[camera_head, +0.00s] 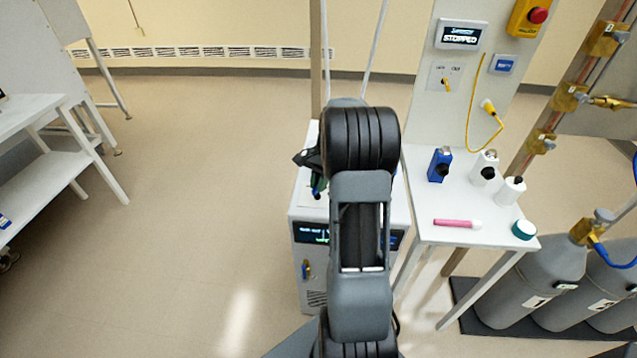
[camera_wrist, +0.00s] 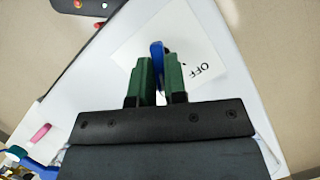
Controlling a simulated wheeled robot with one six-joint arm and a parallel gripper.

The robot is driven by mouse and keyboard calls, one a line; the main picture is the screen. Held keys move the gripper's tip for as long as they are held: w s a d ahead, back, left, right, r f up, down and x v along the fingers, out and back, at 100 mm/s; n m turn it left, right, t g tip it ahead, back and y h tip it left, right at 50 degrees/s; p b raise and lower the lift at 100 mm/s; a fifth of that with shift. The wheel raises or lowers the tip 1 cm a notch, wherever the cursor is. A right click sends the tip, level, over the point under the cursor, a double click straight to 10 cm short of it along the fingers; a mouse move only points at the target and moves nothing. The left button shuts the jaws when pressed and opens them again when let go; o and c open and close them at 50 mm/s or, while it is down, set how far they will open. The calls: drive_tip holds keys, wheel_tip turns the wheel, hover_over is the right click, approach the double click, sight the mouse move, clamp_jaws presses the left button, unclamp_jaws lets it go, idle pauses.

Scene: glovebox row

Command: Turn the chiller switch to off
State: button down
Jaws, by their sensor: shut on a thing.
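The chiller (camera_head: 300,215) is a white cabinet with a dark display, mostly behind my arm in the head view. Its switch (camera_wrist: 157,53) is a blue handle on a pale plate (camera_wrist: 128,52) on the top. My gripper (camera_wrist: 158,75) has green fingers, one on each side of the blue handle, shut on it. The word OFF (camera_wrist: 207,71) is printed on the plate to the right of the fingers. Any other marking on the plate is hidden. In the head view the gripper (camera_head: 317,185) shows only partly beside my arm.
Grey gas cylinders (camera_head: 535,285) stand at right. The floor at left is clear.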

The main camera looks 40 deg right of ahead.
drive_tip(key=shift+n, duration=0.3)
drive_tip(key=shift+w+r+n+g+p, duration=0.15)
drive_tip(key=shift+n+g+p, duration=0.35)
drive_tip(key=shift+n+p, duration=0.6)
drive_tip(key=shift+a+n+g+h+p, duration=0.1)
drive_tip(key=shift+n+g+h+p, duration=0.35)
drive_tip(key=shift+n, duration=0.95)
drive_tip(key=c, duration=1.2)
unclamp_jaws()
drive_tip(key=shift+o, duration=0.2)
drive_tip(key=v, duration=1.3)
drive_tip(key=shift+r, duration=0.25)
drive_tip(key=shift+w, duration=0.15)
